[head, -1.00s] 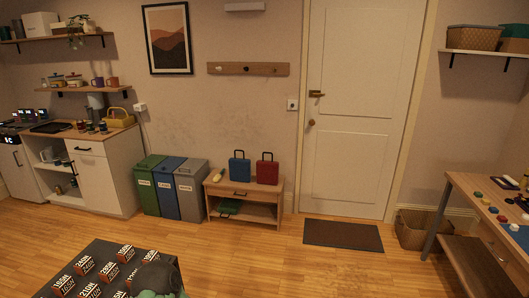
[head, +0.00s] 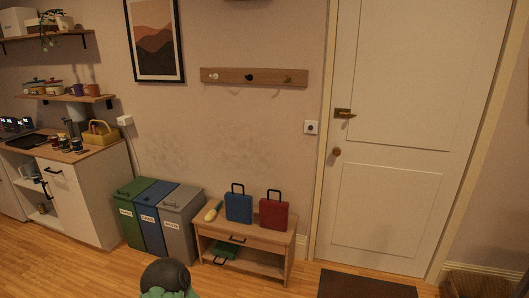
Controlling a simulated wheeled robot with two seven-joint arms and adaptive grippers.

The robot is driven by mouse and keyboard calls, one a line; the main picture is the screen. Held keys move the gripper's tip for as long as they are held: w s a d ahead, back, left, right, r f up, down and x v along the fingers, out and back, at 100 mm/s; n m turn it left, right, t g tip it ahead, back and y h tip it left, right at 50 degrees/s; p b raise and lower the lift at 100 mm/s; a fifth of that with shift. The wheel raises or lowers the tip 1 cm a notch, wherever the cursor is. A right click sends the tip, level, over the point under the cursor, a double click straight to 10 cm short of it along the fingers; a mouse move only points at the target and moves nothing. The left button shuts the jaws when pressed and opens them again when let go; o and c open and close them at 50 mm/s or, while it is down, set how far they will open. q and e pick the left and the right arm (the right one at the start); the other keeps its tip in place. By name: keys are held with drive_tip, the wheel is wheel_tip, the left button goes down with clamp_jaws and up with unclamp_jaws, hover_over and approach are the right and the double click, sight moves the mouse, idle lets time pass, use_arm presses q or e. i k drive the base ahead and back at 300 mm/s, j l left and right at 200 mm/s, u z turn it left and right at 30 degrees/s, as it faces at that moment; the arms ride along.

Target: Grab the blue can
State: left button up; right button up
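Several small cans (head: 66,144) stand in a group on the wooden counter (head: 98,149) at the left of the head view. They have dark and coloured sides; they are too small for me to tell surely which one is blue. Neither of my grippers is in view. A dark rounded part of mine, with teal below it, shows at the bottom edge, well short of the counter.
A yellow basket (head: 101,135) stands beside the cans. Green (head: 128,187), blue (head: 153,190) and grey (head: 180,201) bins stand right of the cabinet. A low bench (head: 250,237) carries blue (head: 238,207) and red (head: 273,213) cases. Open floor lies before them.

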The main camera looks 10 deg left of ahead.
sight(76, 141)
drive_tip(key=i+j+u, duration=0.1)
drive_tip(key=i+u, duration=0.4)
drive_tip(key=i+l+u, duration=0.15)
drive_tip(key=i+u, duration=0.3)
drive_tip(key=i, duration=0.3)
drive_tip(key=i+l+u, duration=0.35)
drive_tip(key=i+u, duration=0.15)
drive_tip(key=i+j+u, duration=0.2)
drive_tip(key=i+u, duration=0.75)
drive_tip(key=i, duration=0.25)
drive_tip(key=i+j+z, duration=0.25)
drive_tip(key=i+j, duration=0.35)
drive_tip(key=i+j+z, duration=0.25)
drive_tip(key=i+j, duration=0.3)
drive_tip(key=j, duration=0.1)
